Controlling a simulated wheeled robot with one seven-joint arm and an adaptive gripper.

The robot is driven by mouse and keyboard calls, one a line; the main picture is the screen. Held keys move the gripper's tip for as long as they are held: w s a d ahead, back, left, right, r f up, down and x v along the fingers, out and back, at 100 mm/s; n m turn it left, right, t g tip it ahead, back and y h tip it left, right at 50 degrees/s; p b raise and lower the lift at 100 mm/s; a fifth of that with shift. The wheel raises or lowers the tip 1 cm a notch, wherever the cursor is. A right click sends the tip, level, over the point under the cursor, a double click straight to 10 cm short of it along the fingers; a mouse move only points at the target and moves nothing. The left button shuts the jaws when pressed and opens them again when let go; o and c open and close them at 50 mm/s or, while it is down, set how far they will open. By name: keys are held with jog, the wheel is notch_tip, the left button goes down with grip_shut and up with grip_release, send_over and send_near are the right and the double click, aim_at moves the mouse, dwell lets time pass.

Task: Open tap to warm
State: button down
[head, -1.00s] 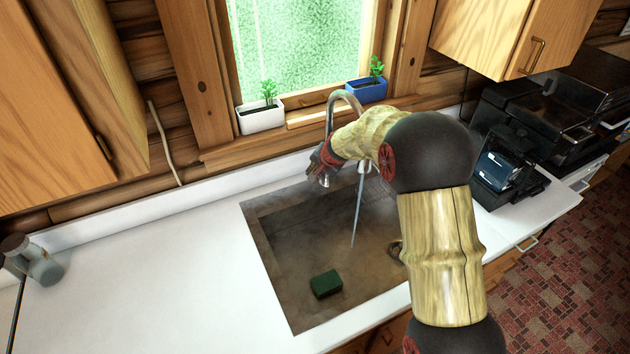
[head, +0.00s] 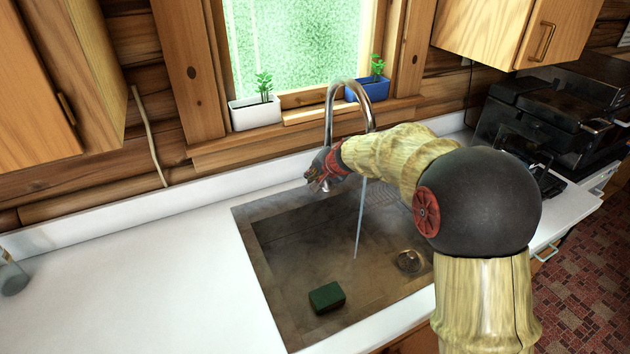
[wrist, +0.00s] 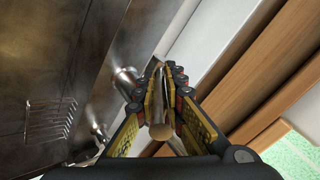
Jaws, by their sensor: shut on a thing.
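The metal tap (head: 350,88) arches up at the back of the sink, below the window. A thin water stream (head: 360,218) runs from it into the basin. My gripper (head: 317,176) is at the left of the tap, low by the back rim. In the wrist view my gripper (wrist: 162,78) is shut on a short, round metal bar, seemingly the tap handle (wrist: 160,128). Its near end sticks out between the fingers. Another metal fitting (wrist: 126,78) stands just left of the fingers. In the head view the fingers hide the handle, and my wrist covers part of the tap.
The sink (head: 285,295) holds a green sponge (head: 327,297) and a drain (head: 410,261). A white planter (head: 254,114) and a blue planter (head: 371,89) stand on the windowsill. The counter (head: 130,290) left of the sink is mostly clear. Dark appliances (head: 545,105) stand at right.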

jog(key=shift+r, duration=0.1)
dwell(0.4)
jog(key=c, duration=1.8)
grip_release()
jog(key=shift+c, duration=0.2)
jog(key=shift+s+d+r, duration=0.15)
jog(key=shift+s+r, duration=0.25)
jog(key=shift+r, duration=0.05)
jog(key=s+d, duration=0.4)
jog(key=s, duration=0.7)
jog(key=shift+d, duration=0.3)
jog(key=shift+f, duration=0.1)
jog(key=shift+c, duration=0.2)
